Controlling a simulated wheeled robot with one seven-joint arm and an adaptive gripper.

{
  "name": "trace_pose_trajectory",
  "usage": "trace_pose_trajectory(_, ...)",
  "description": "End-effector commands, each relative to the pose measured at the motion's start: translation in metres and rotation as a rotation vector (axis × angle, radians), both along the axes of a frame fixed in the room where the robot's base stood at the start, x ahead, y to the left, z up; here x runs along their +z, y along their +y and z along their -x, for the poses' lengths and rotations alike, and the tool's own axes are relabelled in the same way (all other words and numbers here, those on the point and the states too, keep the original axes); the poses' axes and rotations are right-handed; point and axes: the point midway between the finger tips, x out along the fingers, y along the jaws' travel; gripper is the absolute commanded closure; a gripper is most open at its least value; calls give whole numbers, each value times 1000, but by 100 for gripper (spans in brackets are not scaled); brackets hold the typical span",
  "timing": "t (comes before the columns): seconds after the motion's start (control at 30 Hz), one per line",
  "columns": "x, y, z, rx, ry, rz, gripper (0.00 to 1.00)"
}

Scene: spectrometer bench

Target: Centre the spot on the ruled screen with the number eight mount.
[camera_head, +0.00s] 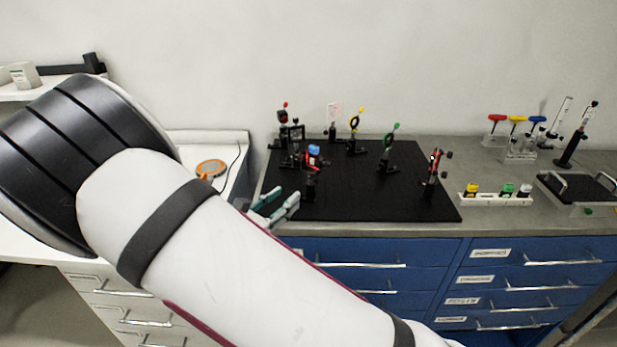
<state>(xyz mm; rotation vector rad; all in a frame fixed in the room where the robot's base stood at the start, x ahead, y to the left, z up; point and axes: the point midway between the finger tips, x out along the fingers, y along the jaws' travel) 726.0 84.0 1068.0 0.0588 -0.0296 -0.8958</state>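The black breadboard (405,205) lies on the bench and carries several small optic mounts on posts. They include a yellow-marked ring mount (354,123), a green-marked ring mount (387,150), a red-and-black mount (433,165) at the right and a blue-topped mount (313,152) near the left. A pale upright plate (334,112) at the back may be the ruled screen. No spot, ruling or mount number can be made out. My gripper (275,204) is at the board's left front edge, below the blue-topped mount. Its two fingers look apart, with nothing visible between them.
My arm covers the lower left and middle. Right of the board stand a white rack (495,194) with coloured caps, red, yellow and blue-handled drivers (516,120) and a black tray with handles (578,188). An orange-rimmed disc (211,168) lies on the left bench.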

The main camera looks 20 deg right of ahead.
Motion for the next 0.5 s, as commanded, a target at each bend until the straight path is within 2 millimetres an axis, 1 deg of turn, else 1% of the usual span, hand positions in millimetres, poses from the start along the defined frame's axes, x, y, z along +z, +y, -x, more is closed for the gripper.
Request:
trace_pose_trajectory(0.03, 1, -9, -6, -5, -1, 0, 66)
trace_pose_trajectory(0.2, 1, -36, -27, -6, -1, 0, 66)
trace_pose_trajectory(0.4, 1, -64, -49, -5, -1, -2, 66)
trace_pose_trajectory(0.5, 1, -73, -57, -4, -1, -1, 66)
